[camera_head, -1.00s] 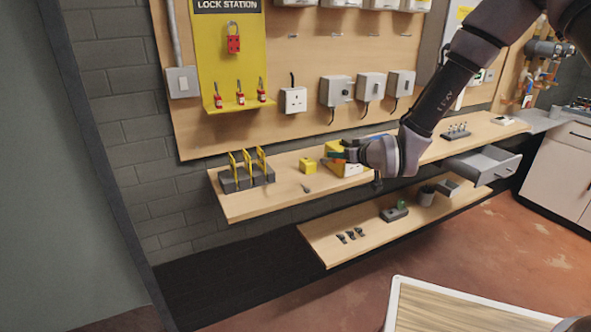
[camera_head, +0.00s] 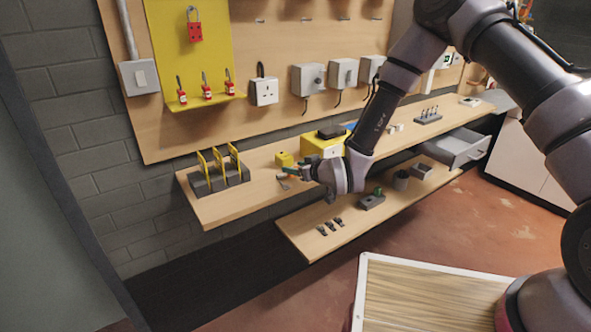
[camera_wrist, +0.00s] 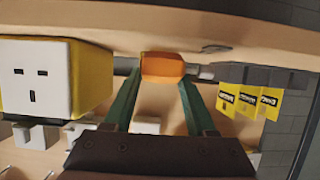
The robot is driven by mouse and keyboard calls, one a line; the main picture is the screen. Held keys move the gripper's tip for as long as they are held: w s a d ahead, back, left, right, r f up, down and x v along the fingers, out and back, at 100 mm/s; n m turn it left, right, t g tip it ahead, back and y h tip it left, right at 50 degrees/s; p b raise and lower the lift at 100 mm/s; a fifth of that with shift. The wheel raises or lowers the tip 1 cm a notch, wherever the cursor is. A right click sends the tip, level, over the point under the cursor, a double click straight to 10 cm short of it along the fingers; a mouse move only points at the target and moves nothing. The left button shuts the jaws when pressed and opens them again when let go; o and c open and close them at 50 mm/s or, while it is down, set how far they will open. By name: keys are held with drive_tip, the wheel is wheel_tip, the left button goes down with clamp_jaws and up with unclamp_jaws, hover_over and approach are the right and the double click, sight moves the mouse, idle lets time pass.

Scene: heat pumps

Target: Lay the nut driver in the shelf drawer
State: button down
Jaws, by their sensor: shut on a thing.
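The nut driver (camera_wrist: 162,67) shows in the wrist view as an orange handle with grey metal at its ends. It lies across my gripper (camera_wrist: 160,80), whose two green fingers are shut on the handle. In the head view my gripper (camera_head: 302,171) is over the upper shelf near its front edge, left of the yellow socket box; the driver is hard to make out there. The grey shelf drawer (camera_head: 472,154) is pulled open below the right part of the upper shelf, well to the right of my gripper.
A rack with yellow tags (camera_head: 214,180) is at the shelf's left end. A small grey thing (camera_head: 285,184) shows near the front edge. The lower shelf (camera_head: 300,247) holds several small items.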

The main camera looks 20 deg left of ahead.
drive_tip(key=shift+f, duration=0.25)
drive_tip(key=shift+f, duration=0.15)
drive_tip(key=shift+c, duration=1.1)
unclamp_jaws()
